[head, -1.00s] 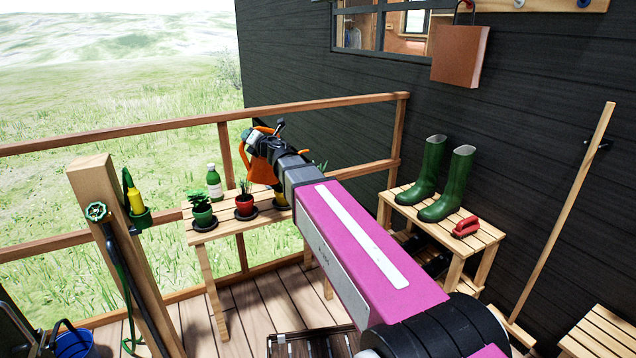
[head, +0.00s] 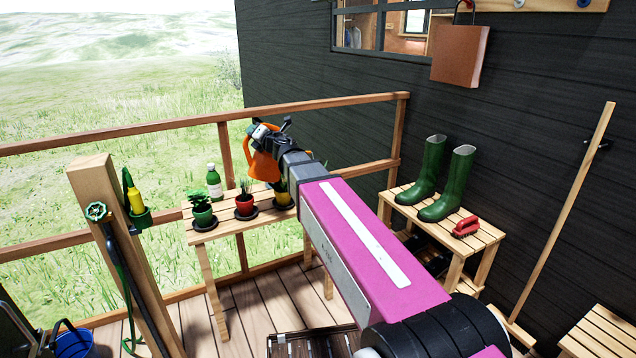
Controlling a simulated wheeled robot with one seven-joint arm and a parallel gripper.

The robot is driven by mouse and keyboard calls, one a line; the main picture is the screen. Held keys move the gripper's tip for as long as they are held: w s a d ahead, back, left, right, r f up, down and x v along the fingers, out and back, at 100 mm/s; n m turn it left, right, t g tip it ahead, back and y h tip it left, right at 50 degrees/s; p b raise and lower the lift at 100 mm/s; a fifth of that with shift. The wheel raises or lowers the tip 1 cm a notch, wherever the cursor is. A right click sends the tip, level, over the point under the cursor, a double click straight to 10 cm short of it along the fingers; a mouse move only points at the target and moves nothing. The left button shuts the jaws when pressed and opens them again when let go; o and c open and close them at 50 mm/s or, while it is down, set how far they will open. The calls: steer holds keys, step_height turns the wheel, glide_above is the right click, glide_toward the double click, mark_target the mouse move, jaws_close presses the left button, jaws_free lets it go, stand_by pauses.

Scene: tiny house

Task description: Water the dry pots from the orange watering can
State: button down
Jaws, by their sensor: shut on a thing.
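The orange watering can (head: 262,166) is up in the air over the right part of the slatted plant bench (head: 222,228). My gripper (head: 262,135) is shut on it, near its top; the fingers are largely hidden by the wrist. A green pot (head: 203,215) stands at the left of the bench and a red pot (head: 244,205) in the middle, each with a plant and a dark saucer. A yellow pot (head: 281,198) stands right of them, just below the can and partly hidden by my arm. I cannot tell how wet the soil is.
A green bottle (head: 214,181) stands behind the pots. A wooden post (head: 128,250) with a tap is left of the bench. Wooden railing (head: 180,125) runs behind. At right, a bench holds green boots (head: 447,188) and a red brush (head: 466,227).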

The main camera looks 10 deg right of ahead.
steer(key=shift+w+d+r+m, duration=0.2)
steer(key=shift+d+r+m, duration=0.1)
steer(key=shift+d, duration=0.2)
stand_by(1.2)
steer(key=s+a+f+n+g, duration=0.1)
steer(key=s+a+f+n, duration=0.2)
steer(key=a+n, duration=0.2)
steer(key=shift+a+f, duration=0.35)
steer(key=shift+a, duration=0.9)
